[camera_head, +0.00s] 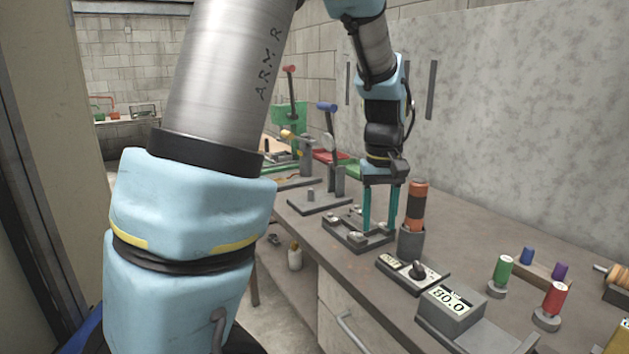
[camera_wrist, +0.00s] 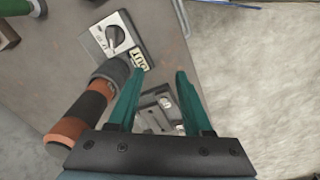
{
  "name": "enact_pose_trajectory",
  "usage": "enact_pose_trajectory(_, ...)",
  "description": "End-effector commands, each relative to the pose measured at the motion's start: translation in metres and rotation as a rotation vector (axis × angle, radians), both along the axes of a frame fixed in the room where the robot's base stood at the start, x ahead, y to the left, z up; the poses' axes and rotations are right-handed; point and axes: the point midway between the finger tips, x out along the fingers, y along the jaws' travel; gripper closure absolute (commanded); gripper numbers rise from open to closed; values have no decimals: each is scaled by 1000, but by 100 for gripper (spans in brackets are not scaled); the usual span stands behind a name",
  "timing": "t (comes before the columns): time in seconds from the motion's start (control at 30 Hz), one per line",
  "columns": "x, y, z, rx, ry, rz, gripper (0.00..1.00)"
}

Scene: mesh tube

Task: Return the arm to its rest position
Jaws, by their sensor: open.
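My gripper (camera_head: 381,208) points down over the workbench, with its two teal fingers apart. In the wrist view my gripper (camera_wrist: 154,88) shows the same gap between the fingers, with nothing held. An orange and black cylinder (camera_head: 416,203) stands upright in a dark grey holder (camera_head: 411,243) just right of the fingers. The cylinder also shows in the wrist view (camera_wrist: 82,118), beside the left finger. A dark fixture plate with light clamps (camera_head: 357,238) lies below the fingers. My arm reaches across the head view and hides part of the bench.
A knob box (camera_head: 418,272) and a display box reading 80.0 (camera_head: 449,306) stand in front of the holder. Green (camera_head: 502,270) and red (camera_head: 554,298) spools stand to the right. Lever stands (camera_head: 327,170) rise at left. A grey wall (camera_head: 520,110) backs the bench (camera_head: 480,220).

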Motion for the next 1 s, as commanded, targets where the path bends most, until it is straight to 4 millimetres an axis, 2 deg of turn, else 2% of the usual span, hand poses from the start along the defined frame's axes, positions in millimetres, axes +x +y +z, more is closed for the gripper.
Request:
enact_pose_trajectory(0.03,2,31,-4,-5,-6,10,50)
enact_pose_trajectory(0.2,-10,113,-20,-13,-45,-18,50)
enact_pose_trajectory(0.3,-24,154,-29,-9,-70,-36,50)
enact_pose_trajectory(0.4,-40,185,-36,-1,-91,-55,50)
enact_pose_trajectory(0.5,-53,205,-41,7,-108,-70,50)
enact_pose_trajectory(0.6,-61,215,-44,13,-116,-80,50)
enact_pose_trajectory(1.0,-64,218,-45,15,-119,-86,50)
